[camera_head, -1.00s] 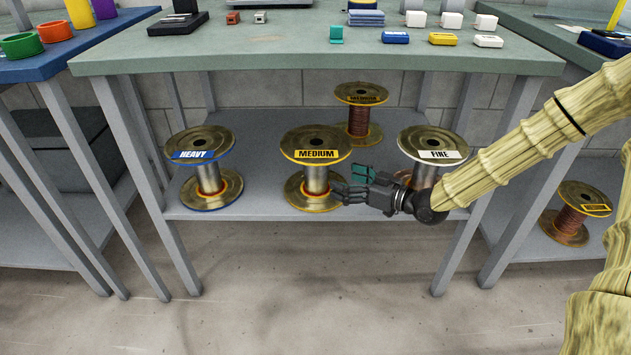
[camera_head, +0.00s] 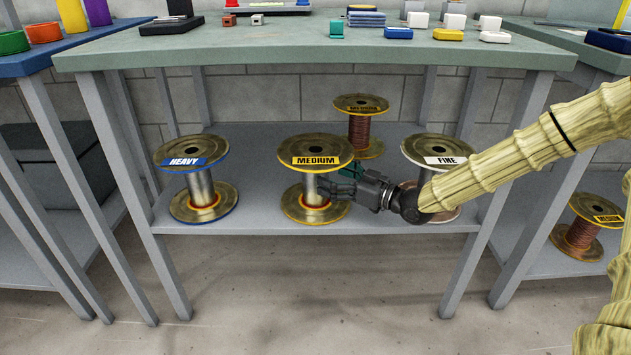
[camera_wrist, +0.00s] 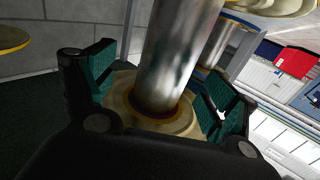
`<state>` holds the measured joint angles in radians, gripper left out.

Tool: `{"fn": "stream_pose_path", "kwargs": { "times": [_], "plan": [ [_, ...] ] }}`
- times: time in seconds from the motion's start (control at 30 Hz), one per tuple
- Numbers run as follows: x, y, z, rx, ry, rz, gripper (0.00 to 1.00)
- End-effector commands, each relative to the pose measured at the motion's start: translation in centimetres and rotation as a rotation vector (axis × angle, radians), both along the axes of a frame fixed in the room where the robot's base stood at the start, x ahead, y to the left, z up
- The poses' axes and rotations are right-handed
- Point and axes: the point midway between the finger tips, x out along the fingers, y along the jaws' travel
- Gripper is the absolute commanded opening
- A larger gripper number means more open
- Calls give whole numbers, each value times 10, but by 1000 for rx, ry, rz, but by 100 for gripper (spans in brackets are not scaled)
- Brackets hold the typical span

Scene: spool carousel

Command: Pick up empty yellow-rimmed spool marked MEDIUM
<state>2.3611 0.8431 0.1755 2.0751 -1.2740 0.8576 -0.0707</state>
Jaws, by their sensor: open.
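The yellow-rimmed spool marked MEDIUM (camera_head: 315,152) stands upright on the lower shelf, its bare metal core showing between brass flanges. My gripper (camera_head: 330,186) is at its right side, level with the core and below the top flange. In the wrist view the bare core (camera_wrist: 180,60) rises between the two open green-padded fingers (camera_wrist: 163,95), with the lower flange (camera_wrist: 165,122) beneath. The jaws stand apart on either side of the core, with no grip on it. The far finger is partly hidden in the head view.
The HEAVY blue-rimmed spool (camera_head: 201,190) stands left and the FINE white-labelled spool (camera_head: 437,150) right, partly behind my arm. A copper-wound MEDIUM spool (camera_head: 359,128) stands behind. Another wound spool (camera_head: 582,235) is on the right shelf. The green tabletop (camera_head: 280,45) overhangs the shelf (camera_head: 255,218).

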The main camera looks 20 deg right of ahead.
Motion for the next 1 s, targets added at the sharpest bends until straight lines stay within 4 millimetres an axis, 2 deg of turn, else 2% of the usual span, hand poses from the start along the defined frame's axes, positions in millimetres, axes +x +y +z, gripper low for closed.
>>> {"fn": "stream_pose_path", "kwargs": {
  "times": [0.27,0.53,0.87,1.0],
  "plan": [
    [9,14,-4,-1,0,3,86],
    [30,36,-4,-2,-1,3,86],
    [36,41,1,-1,1,2,86],
    [35,40,1,-1,1,2,61]
  ]
}}
